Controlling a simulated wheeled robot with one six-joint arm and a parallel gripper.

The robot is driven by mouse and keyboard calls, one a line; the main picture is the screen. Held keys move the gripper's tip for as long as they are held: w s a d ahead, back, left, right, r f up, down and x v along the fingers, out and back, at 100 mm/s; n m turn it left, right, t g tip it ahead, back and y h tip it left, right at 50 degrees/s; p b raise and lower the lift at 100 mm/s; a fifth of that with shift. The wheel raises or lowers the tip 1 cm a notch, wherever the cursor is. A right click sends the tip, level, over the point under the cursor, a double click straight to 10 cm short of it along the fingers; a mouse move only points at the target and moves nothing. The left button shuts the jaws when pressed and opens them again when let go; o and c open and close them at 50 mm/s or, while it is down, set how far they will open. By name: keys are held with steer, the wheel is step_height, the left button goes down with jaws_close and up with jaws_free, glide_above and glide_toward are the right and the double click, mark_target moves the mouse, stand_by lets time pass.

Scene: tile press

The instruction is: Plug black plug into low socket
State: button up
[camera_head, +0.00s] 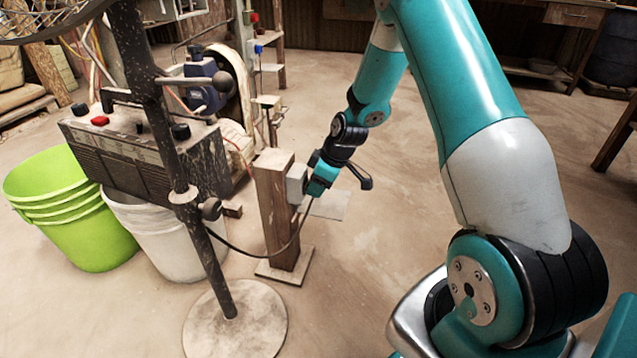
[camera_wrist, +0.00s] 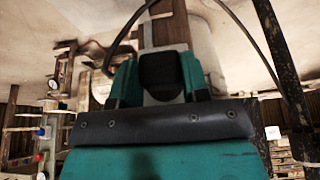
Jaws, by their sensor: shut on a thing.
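My gripper (camera_head: 311,186) is shut on the black plug (camera_wrist: 161,74), which shows between the teal fingers in the wrist view. The low socket appears to be the pale grey box (camera_head: 296,184) on the side of a short wooden post (camera_head: 272,205). My gripper is right up against this box from the right. The plug's front end is hidden, so I cannot tell whether it is in the socket or just touching it. A black cable (camera_head: 262,254) hangs in a loop from the gripper to the left; it arcs across the wrist view too (camera_wrist: 228,12).
A dusty control box (camera_head: 140,160) on a metal stand (camera_head: 220,290) is left of the post. Green (camera_head: 80,225) and white buckets (camera_head: 165,235) stand below it. Behind is a wooden rack (camera_head: 268,68) with coloured fittings. The floor right of the post is mostly clear.

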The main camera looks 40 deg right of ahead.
steer(key=shift+w+a, duration=0.25)
steer(key=shift+w, duration=0.05)
stand_by(0.5)
steer(key=shift+s+d+p, duration=0.35)
steer(key=shift+s+d, duration=0.6)
steer(key=shift+s, duration=0.25)
steer(key=shift+s+d+p, duration=0.35)
steer(key=shift+s+d, duration=0.55)
steer(key=shift+s, duration=0.25)
